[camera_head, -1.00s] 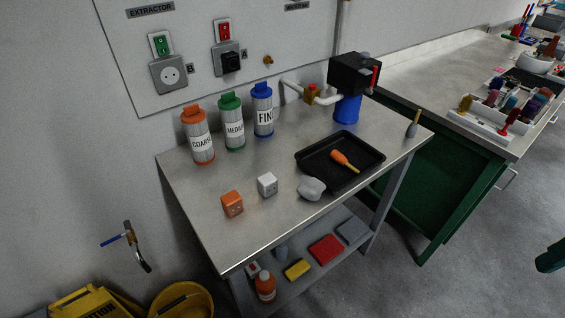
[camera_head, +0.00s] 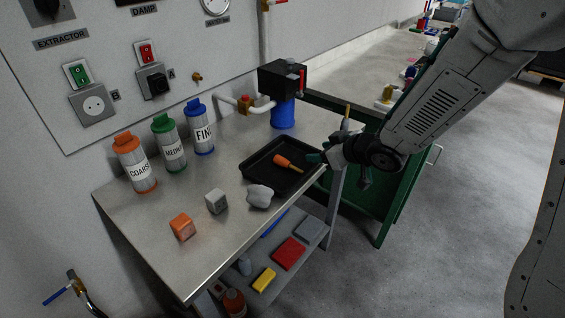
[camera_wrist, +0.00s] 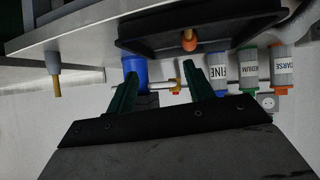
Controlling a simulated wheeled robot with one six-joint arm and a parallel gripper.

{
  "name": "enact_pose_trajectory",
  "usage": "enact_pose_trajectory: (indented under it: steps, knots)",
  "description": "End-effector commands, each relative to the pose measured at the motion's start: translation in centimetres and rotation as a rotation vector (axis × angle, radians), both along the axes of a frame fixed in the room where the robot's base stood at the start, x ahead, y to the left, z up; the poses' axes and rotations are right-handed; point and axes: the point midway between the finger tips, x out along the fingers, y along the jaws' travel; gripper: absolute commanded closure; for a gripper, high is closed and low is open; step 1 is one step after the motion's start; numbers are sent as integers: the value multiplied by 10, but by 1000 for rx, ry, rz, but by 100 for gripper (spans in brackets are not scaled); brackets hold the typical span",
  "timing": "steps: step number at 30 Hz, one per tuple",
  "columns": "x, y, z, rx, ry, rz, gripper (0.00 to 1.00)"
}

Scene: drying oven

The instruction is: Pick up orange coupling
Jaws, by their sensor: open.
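An orange block (camera_head: 182,226), the likeliest orange coupling, sits on the steel table near its front left edge. It is not seen in the wrist view. My gripper (camera_head: 318,157) is at the right end of the table, beside the black tray and well to the right of the orange block. In the wrist view its two dark green fingers (camera_wrist: 160,88) are spread apart with nothing between them. The wrist view is upside down.
A grey-white block (camera_head: 216,201) and a pale lump (camera_head: 260,196) stand right of the orange block. The black tray (camera_head: 250,172) holds an orange-handled tool (camera_head: 283,161). Coarse (camera_head: 137,166), medium (camera_head: 168,146) and fine (camera_head: 199,128) canisters line the back. The front left is clear.

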Motion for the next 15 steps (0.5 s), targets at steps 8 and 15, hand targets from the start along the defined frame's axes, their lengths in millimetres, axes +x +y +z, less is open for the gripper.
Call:
enact_pose_trajectory:
  steps: [8, 15]
  knots:
    - [-10, 42, -26, 130, 6, 146, 47]
    - [3, 60, -37, 135, 7, 148, 47]
